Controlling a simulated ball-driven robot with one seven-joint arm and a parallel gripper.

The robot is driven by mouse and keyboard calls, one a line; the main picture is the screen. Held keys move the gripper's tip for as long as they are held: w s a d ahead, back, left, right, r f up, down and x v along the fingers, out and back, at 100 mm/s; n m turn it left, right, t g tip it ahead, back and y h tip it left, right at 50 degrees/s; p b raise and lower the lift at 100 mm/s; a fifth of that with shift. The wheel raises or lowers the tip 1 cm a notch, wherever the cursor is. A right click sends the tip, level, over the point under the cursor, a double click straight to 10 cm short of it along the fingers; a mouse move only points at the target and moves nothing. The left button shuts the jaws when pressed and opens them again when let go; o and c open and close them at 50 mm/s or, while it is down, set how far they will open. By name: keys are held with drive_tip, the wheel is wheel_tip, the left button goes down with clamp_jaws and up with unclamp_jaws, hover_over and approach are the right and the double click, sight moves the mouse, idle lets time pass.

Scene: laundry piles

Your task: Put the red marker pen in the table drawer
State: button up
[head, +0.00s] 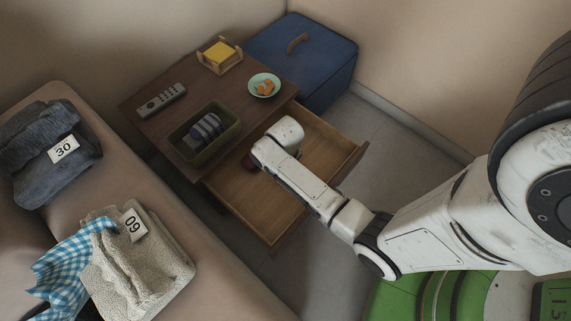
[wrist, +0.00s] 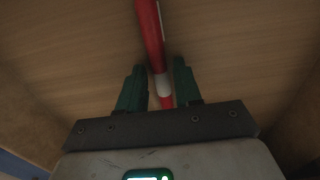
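The red marker pen (wrist: 152,35), with a white band, lies lengthwise between my fingers in the wrist view, against a wooden surface that looks like the drawer floor. My gripper (wrist: 160,70) has two green fingers. They stand apart with a narrow gap on each side of the pen, so they do not appear to grip it. The table drawer (head: 325,158) is pulled open in the head view, and my arm reaches over it with its end low inside. The gripper's fingers are hidden there, and I cannot make out the pen clearly.
The brown table (head: 152,128) carries a remote (head: 161,100), a basket (head: 232,141) with a striped roll, a plate (head: 265,86) of orange pieces and a holder (head: 220,55) with yellow notes. A blue box (head: 335,50) stands behind. A sofa with folded laundry (head: 140,265) is left.

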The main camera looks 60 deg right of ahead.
drive_tip(key=shift+o, duration=0.7)
wheel_tip(320, 180, up, 12)
drive_tip(key=p, duration=0.5)
drive_tip(key=s+a+r+n+t, duration=0.1)
drive_tip(key=s+a+r+n, duration=0.1)
drive_tip(key=s+a+r, duration=0.7)
drive_tip(key=shift+a+n, duration=0.35)
drive_tip(key=shift+n, duration=0.05)
drive_tip(key=shift+r, duration=0.1)
